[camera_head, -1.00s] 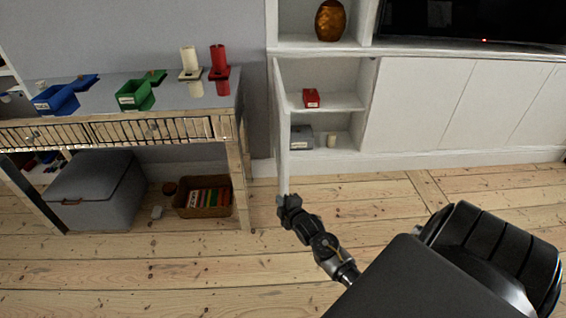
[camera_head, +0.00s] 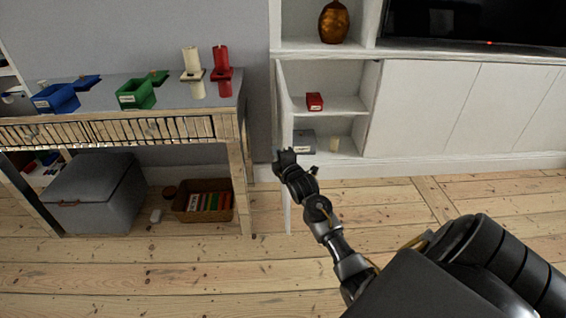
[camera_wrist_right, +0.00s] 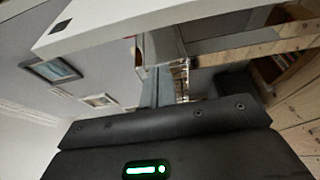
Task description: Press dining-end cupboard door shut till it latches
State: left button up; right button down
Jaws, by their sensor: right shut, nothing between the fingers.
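The white dining-end cupboard door (camera_head: 285,112) stands wide open, seen nearly edge-on at the left of its open cupboard (camera_head: 340,75). My right gripper (camera_head: 282,160) is shut and empty, in front of the door and hiding part of it. In the right wrist view a white panel, apparently the door (camera_wrist_right: 150,27), crosses the top, close beyond the gripper tips (camera_wrist_right: 165,80). I cannot tell whether they touch. My left gripper is out of view.
The cupboard holds a red box (camera_head: 315,101), a grey box (camera_head: 303,140) and a cream cylinder (camera_head: 334,144). A wooden workbench (camera_head: 236,130) stands left of the door, with a wicker basket (camera_head: 190,214) beneath. Floorboards right of the door are clear.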

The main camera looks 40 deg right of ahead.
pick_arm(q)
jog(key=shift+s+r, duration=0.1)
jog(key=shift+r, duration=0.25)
pick_arm(e)
jog(key=d, duration=0.4)
